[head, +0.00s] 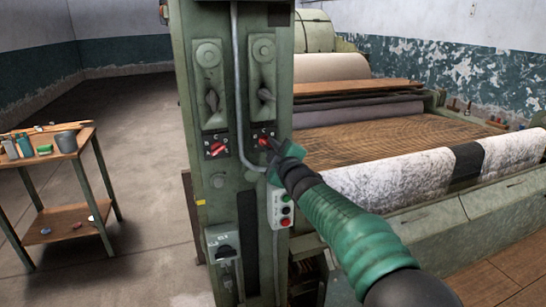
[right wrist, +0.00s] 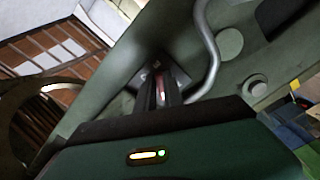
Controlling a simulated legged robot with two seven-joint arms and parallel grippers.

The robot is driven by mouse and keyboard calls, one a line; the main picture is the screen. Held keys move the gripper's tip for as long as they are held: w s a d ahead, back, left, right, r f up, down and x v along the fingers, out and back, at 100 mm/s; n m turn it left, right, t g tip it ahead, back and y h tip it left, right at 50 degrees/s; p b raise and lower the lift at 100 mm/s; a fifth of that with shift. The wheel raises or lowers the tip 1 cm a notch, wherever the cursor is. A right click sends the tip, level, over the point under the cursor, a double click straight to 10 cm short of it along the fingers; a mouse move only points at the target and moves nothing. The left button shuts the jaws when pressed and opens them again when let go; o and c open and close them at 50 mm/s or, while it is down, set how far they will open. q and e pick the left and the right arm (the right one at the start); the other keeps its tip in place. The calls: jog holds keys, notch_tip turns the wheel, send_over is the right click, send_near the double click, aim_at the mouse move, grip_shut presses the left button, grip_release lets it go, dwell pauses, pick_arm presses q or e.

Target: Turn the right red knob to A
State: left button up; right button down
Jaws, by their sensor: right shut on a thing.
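Two red knobs on dark plates sit side by side on the green machine column (head: 225,175). The left red knob (head: 216,148) is uncovered. The right red knob (head: 263,142) is partly hidden by my right gripper (head: 270,146), which is shut on it. In the right wrist view the fingers (right wrist: 162,92) of my right gripper close on a reddish piece of the knob at its dark plate (right wrist: 150,75). The letters around the right knob are too small or covered to read. My left gripper is not in view.
A grey conduit (head: 240,90) runs down between the knobs. A button box (head: 281,209) hangs below the right knob. Grey levers sit above both knobs. A roller bed (head: 390,141) is at right, a small table (head: 68,145) at left. Open floor lies between table and column.

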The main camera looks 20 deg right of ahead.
jog(key=n, duration=0.1)
jog(key=n+b, duration=0.2)
jog(key=n, duration=0.1)
jog(key=shift+a+r, duration=0.35)
jog(key=shift+r, duration=0.05)
jog(key=n+b, duration=0.1)
jog(key=n, duration=0.1)
jog(key=shift+a+n+b, duration=0.1)
jog(key=shift+n+b, duration=0.2)
jog(key=shift+n, duration=0.1)
jog(key=n+b, duration=0.1)
jog(key=n, duration=0.3)
jog(key=shift+f+b, duration=0.15)
jog(key=shift+b, duration=0.15)
jog(key=shift+w+a+f+n, duration=0.1)
jog(key=shift+a+f+n, duration=0.05)
jog(key=shift+n, duration=0.85)
jog(key=shift+f+b, duration=0.15)
jog(key=shift+b, duration=0.15)
jog(key=c, duration=1.5)
grip_release()
jog(key=shift+o, duration=0.2)
jog(key=shift+d+r, duration=0.2)
jog(key=shift+d, duration=0.1)
